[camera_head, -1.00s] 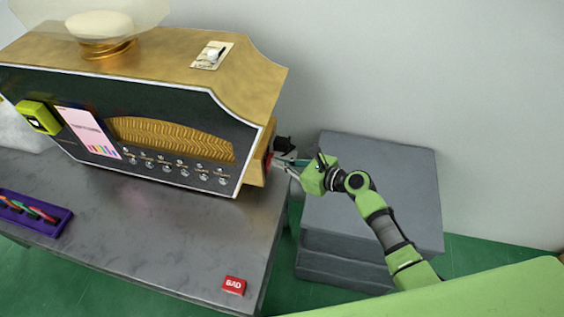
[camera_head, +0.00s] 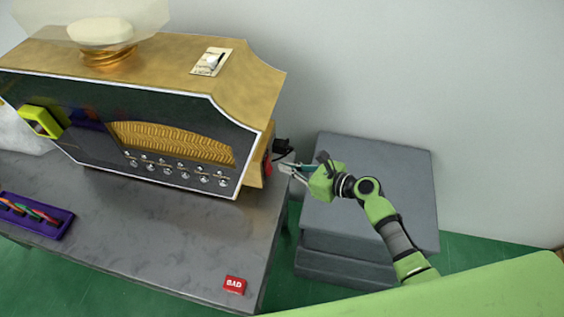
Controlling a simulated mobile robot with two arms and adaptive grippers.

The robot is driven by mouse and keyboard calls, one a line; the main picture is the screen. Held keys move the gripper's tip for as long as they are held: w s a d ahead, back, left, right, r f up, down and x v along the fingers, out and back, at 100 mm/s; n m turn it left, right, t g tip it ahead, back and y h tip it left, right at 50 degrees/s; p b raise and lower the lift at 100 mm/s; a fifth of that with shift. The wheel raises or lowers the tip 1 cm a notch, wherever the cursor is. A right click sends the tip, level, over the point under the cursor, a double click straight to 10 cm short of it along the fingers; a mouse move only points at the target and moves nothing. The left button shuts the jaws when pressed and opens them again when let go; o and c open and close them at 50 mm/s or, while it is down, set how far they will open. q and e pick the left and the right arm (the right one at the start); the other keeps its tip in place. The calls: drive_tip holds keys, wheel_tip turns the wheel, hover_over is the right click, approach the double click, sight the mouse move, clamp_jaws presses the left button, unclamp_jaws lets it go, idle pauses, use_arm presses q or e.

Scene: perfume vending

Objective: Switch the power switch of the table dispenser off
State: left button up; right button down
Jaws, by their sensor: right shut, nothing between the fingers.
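The table dispenser (camera_head: 225,80) is a gold and black machine on the grey table. A small red part, which looks like the power switch (camera_head: 267,165), shows edge-on on its right side, so its position cannot be read. A black plug-like part (camera_head: 282,147) sticks out just behind it. The screen area (camera_head: 88,135) on the dispenser's front is dark. My right gripper (camera_head: 284,168) is shut and empty, pointing left at that side, its fingertips just right of the red part with a small gap. My left gripper is not in view.
A grey stepped block (camera_head: 385,160) stands on the green floor below my right arm. A red "BAD" block (camera_head: 234,285) lies near the table's (camera_head: 150,235) front right corner. A purple tray (camera_head: 42,225) sits at the left. A clear strip of table lies before the dispenser.

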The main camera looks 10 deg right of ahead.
drive_tip(key=p+v, duration=0.2)
drive_tip(key=v, duration=0.3)
idle(0.3)
idle(0.4)
